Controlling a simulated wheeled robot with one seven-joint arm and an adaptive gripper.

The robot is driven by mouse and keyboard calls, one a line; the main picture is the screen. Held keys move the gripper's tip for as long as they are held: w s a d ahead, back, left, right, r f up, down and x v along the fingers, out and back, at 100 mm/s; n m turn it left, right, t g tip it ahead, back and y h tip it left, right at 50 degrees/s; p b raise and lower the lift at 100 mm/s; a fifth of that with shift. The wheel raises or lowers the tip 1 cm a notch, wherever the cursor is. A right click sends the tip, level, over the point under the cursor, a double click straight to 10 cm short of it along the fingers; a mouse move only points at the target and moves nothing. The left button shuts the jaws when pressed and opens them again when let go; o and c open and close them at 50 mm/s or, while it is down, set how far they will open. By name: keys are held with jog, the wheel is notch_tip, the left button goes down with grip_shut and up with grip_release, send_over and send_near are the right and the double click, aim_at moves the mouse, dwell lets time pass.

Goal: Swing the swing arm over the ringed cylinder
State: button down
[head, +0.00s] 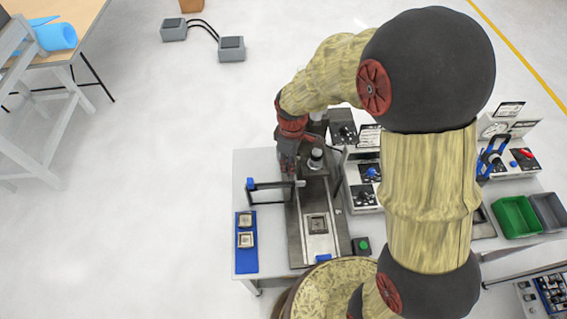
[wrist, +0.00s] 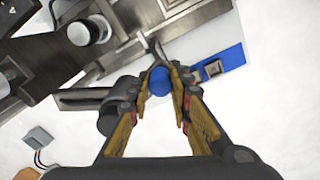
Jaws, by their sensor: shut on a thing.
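The swing arm (head: 270,184) shows in the head view as a thin dark bar with a blue upright part at its left end, at the left edge of the grey fixture. The ringed cylinder (head: 316,158) stands on the fixture behind it, with a pale top; in the wrist view it is the white-topped round post with a dark ring (wrist: 85,31), apart from my fingers. My gripper (head: 288,170) is low beside the cylinder, to its left. In the wrist view its fingers (wrist: 168,82) are shut around a blue knob (wrist: 159,82). How the knob joins the bar is partly hidden.
A blue pad (head: 246,262) with two square parts lies left of the fixture (head: 317,220). Control boxes (head: 365,185) stand close on the right. Green (head: 515,217) and grey bins are farther right. Open floor lies left of the table.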

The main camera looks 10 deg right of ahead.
jog(key=w+d+n+b, duration=0.1)
jog(key=w+d+n, duration=0.2)
jog(key=d+n, duration=0.4)
jog(key=w+d+n+b, duration=0.2)
jog(key=w+d+n, duration=0.2)
jog(key=d+n, duration=0.3)
jog(key=shift+w+d, duration=0.3)
jog(key=shift+d, duration=1.85)
jog(key=shift+r, duration=0.1)
jog(key=c, duration=1.7)
grip_release()
jog(key=shift+w+d, duration=0.1)
jog(key=shift+c, duration=0.2)
jog(key=shift+o, duration=0.5)
notch_tip(320, 180, up, 12)
jog(key=shift+f, duration=0.1)
